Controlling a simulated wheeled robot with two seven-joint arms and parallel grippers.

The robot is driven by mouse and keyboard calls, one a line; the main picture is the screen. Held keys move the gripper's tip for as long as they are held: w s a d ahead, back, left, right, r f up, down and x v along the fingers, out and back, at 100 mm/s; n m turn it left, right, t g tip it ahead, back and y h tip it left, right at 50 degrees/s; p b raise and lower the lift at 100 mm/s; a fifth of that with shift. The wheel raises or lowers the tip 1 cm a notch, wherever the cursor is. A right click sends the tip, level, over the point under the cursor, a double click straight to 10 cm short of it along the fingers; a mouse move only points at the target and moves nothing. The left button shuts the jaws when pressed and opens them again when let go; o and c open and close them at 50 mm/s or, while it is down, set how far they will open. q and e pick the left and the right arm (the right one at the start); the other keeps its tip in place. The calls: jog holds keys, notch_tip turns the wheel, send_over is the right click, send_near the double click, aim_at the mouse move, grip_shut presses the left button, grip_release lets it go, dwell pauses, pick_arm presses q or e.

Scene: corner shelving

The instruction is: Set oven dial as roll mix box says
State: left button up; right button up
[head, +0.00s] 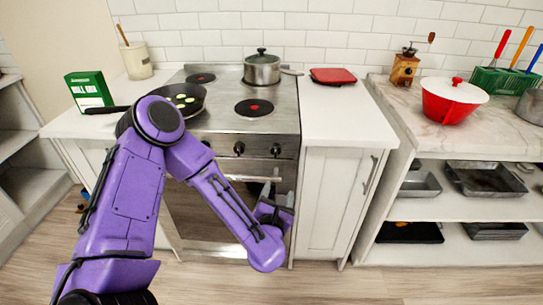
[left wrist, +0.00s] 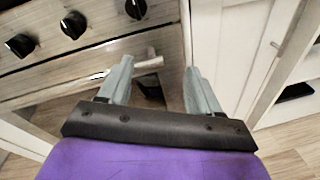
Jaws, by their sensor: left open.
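The green roll mix box (head: 88,91) stands on the counter left of the stove; its print is too small to read. The steel oven (head: 226,150) has a row of black dials on its front. In the left wrist view several dials show, including one at upper middle (left wrist: 136,8) and one further left (left wrist: 74,24). My left gripper (left wrist: 157,70) is open and empty, below the dials near the right end of the oven handle (left wrist: 148,61). My right gripper is not in view.
A pan (head: 179,98) with pale green slices and a lidded steel pot (head: 262,68) stand on the stovetop. A white cabinet (head: 335,200) adjoins the oven at right. A red bowl (head: 449,104) with a white lid stands on the right counter.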

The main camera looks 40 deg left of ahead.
aim_at(276, 153)
pick_arm(q)
jog(key=w+a+r+n+y, duration=0.1)
jog(key=w+a+n, duration=0.1)
jog(key=w, duration=0.1)
jog(key=w+a+r+n+p, duration=0.1)
jog(key=w+a+r+n, duration=0.1)
jog(key=w+a, duration=0.1)
jog(key=w+a+r+n+y+p, duration=0.1)
jog(key=w+a, duration=0.1)
jog(key=w, duration=0.1)
jog(key=shift+w+a+r+n+y, duration=0.15)
jog(key=shift+w+r+n+y, duration=0.15)
jog(key=shift+n, duration=0.1)
jog(key=shift+w+a, duration=0.2)
jog(key=shift+w, duration=0.15)
jog(key=shift+f, duration=0.1)
jog(key=c, duration=1)
